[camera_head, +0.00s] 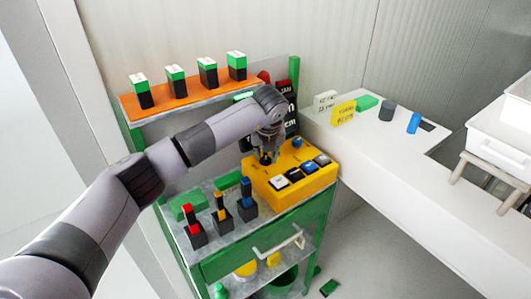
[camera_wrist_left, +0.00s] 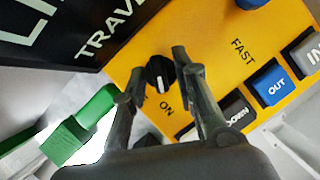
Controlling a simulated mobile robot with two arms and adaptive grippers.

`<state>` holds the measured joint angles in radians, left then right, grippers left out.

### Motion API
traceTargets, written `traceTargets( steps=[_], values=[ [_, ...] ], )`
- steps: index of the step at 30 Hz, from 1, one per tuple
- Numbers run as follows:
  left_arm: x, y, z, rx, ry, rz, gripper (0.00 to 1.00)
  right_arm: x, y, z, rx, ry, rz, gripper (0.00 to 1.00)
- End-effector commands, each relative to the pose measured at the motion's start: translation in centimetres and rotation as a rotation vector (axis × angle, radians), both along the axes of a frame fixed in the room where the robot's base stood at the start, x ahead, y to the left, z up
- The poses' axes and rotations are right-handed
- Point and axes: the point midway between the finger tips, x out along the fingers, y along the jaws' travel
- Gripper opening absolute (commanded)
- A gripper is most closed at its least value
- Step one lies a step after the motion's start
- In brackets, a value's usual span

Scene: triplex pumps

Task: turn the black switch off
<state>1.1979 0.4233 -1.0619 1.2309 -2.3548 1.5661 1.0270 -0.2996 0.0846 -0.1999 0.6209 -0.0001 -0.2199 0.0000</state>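The black switch (camera_wrist_left: 160,73) is a round knob with a white pointer line, on the yellow control box (camera_wrist_left: 212,62). Its pointer faces the word ON beside it; another label there is partly covered by a finger. In the wrist view my left gripper (camera_wrist_left: 158,66) is open, one finger on each side of the knob. I cannot tell whether either finger touches it. In the head view my left gripper (camera_head: 265,157) is over the back left of the yellow box (camera_head: 262,186), and it hides the knob.
White, black and blue buttons (camera_head: 321,159) sit on the box. Several small levers (camera_head: 221,212) stand in front on the green cart (camera_head: 230,265). A black sign (camera_head: 291,112) stands behind, and an orange shelf (camera_head: 190,93) is above left. A white counter (camera_head: 385,150) lies right.

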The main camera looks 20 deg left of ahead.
Motion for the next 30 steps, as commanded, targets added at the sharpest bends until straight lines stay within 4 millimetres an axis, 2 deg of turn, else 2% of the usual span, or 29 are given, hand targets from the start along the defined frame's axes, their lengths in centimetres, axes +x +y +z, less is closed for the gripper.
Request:
traceTargets(
  steps=[11, 20, 24, 30],
  values=[
    [0.0, 0.1, 0.0, 0.001, 0.001, 0.002, 0.00, -0.1, -0.1, 0.0, -0.001, 0.002, -0.001, 0.40],
    [0.0, 0.1, -0.2, 0.001, 0.001, -0.006, 0.00, -0.1, 0.6, -0.2, 0.007, 0.002, -0.003, 0.40],
    [0.0, 0.3, -0.4, 0.001, 0.002, -0.085, 0.00, -0.1, 0.8, -1.3, 0.010, 0.002, -0.004, 0.40],
    [0.0, 0.2, -0.1, 0.002, 0.002, -0.133, 0.00, -0.1, 0.8, -1.4, 0.009, 0.002, -0.003, 0.40]
  ],
)
